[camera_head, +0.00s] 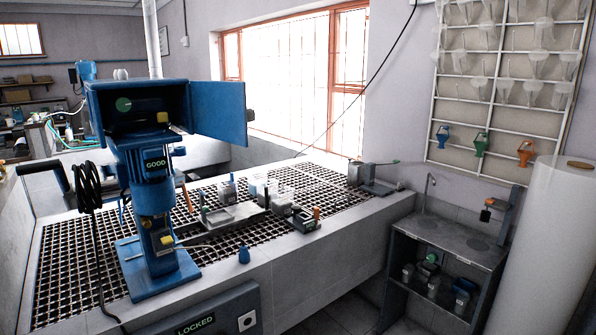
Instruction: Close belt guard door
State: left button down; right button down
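The belt guard (97,98) is a blue box on top of the blue flotation machine (153,205). Its front is open and its inside is dark, with a green round part and a yellow part showing. The blue belt guard door (218,111) stands swung out to the right of the box. A small dark knob or latch (250,115) sits at the door's right edge. Neither of my grippers shows in the view.
The machine stands on a bench with a black grating (85,255). A tray (235,216) and several small containers lie right of it. A coiled black cable (88,185) hangs at left. A grey shelf unit (445,250) and white cylinder (545,245) stand at right.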

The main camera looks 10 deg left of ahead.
aim_at(221, 113)
jog(key=u, duration=0.35)
jog(key=i+l+u, duration=0.1)
jog(key=u, duration=0.35)
jog(key=i+l+u, duration=0.15)
jog(key=u, duration=0.3)
jog(key=i+l+u, duration=0.2)
jog(key=u, duration=0.25)
jog(key=l+u, duration=0.25)
jog(key=u, duration=0.25)
jog(key=i+l+u, duration=0.15)
jog(key=l, duration=0.6)
jog(key=i+l+u, duration=0.15)
jog(key=l, duration=0.6)
jog(key=l+u, duration=0.15)
jog(key=l, duration=0.6)
